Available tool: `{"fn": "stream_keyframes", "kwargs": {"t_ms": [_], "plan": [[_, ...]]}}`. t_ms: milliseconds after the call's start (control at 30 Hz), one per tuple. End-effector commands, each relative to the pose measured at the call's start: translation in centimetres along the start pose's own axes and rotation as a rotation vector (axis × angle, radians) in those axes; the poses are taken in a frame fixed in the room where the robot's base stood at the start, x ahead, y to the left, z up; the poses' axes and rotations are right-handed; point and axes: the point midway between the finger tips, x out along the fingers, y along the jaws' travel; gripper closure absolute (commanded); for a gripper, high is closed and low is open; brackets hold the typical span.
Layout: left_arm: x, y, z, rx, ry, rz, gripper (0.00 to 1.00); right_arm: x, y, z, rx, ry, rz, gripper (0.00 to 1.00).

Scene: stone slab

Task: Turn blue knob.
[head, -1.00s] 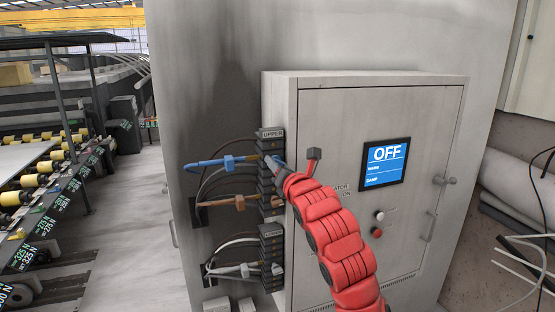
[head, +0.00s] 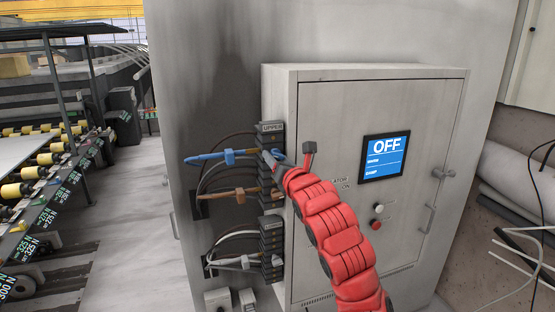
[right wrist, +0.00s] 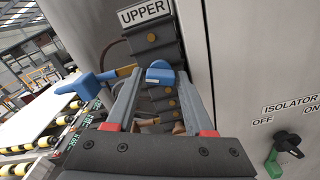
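The blue knob (right wrist: 160,74) is on the dark terminal block under the UPPER label, at the cabinet's left side. In the head view only a small blue part (head: 286,161) shows beside my gripper. My right gripper (head: 273,160) reaches the top of the block. A blue cable connector (head: 228,157) sticks out left of the block. My left gripper is not in view.
The isolator handle (right wrist: 286,145) is right of the gripper on the cabinet door (head: 340,110). The screen (head: 385,157) reads OFF. Free floor lies left.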

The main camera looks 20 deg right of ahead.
Motion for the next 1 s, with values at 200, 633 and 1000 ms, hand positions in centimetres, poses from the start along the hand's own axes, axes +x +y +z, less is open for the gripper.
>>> {"fn": "stream_keyframes", "kwargs": {"t_ms": [200,633,1000], "plan": [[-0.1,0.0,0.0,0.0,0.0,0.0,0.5,-0.1,0.0,0.1,-0.001,-0.003,0.0,0.47],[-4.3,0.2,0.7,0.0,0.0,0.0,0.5,-6.6,-0.4,-0.3,-0.005,-0.01,-0.001,0.47],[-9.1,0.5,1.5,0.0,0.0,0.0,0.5,-15.3,-0.2,-0.4,-0.003,-0.009,0.002,0.47]]}}
